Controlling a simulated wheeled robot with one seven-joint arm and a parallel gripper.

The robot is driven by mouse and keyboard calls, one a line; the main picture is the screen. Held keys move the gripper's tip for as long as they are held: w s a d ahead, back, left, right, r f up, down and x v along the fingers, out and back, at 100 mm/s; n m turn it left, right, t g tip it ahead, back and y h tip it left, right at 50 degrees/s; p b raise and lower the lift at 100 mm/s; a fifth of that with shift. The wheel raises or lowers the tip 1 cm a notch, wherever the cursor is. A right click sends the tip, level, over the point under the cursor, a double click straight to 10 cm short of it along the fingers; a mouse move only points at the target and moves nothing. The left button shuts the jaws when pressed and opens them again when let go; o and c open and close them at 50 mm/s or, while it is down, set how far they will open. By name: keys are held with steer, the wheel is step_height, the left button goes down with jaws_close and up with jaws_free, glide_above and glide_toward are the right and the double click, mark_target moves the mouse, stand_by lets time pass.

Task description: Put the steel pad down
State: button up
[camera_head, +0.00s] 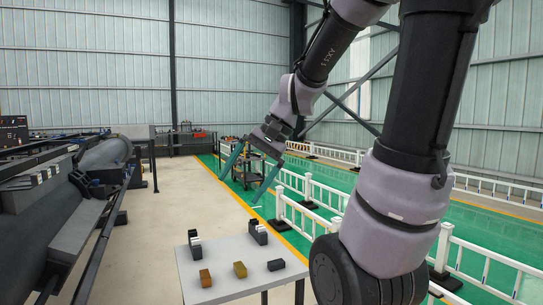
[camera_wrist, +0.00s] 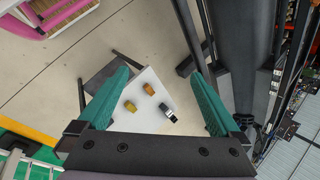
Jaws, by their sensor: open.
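A dark grey block, which looks like the steel pad (camera_head: 276,265), lies on the right front part of a small light grey table (camera_head: 225,291). A yellow block (camera_head: 240,269) and a brown-orange block (camera_head: 205,278) lie to its left. My gripper (camera_head: 238,190) is in the air above and behind the table, its two teal fingers spread wide with nothing between them. In the wrist view the open fingers frame the table top (camera_wrist: 147,78), where the yellow block (camera_wrist: 130,106) and the orange block (camera_wrist: 149,89) show. I cannot make out the steel pad there.
Two black-and-white holders (camera_head: 195,243) (camera_head: 258,232) stand at the table's back corners. Large dark machinery (camera_head: 55,215) runs along the left. White railings (camera_head: 465,260) and a cart (camera_head: 247,168) are on the right. Concrete floor (camera_head: 150,235) left of the table is clear.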

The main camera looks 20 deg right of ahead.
steer(key=s+d+r+n+t+h, duration=0.2)
steer(key=s+d+r+t+h, duration=0.2)
steer(key=d+r+t, duration=0.1)
steer(key=shift+r+n, duration=0.3)
steer(key=shift+r, duration=0.2)
